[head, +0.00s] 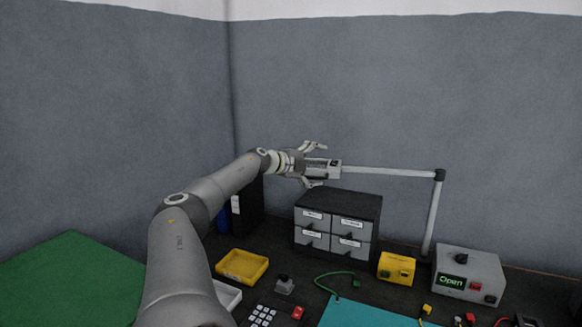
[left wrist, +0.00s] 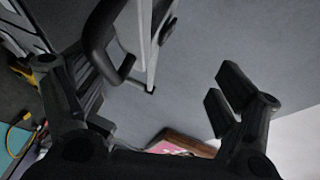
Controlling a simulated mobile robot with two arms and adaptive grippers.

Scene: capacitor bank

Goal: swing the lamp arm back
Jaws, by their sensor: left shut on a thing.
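The lamp arm (head: 390,171) is a pale bar running left from a dark joint on top of a slanted post (head: 432,215). The lamp head (head: 325,168) is at its left end, above the drawer cabinet. My left gripper (head: 313,166) is at the lamp head, with a finger above and a finger below, shut on it. In the left wrist view the fingers (left wrist: 145,95) stand wide apart. A dark curved handle (left wrist: 98,38) and pale bars show there near the left finger; the exact contact points are not clear. My right gripper is not in view.
A drawer cabinet (head: 368,207) stands below the lamp head. A yellow tray (head: 242,266), a yellow box (head: 396,268) and a grey box with an "Open" display (head: 470,274) are on the dark bench. A teal mat (head: 365,314) lies in front.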

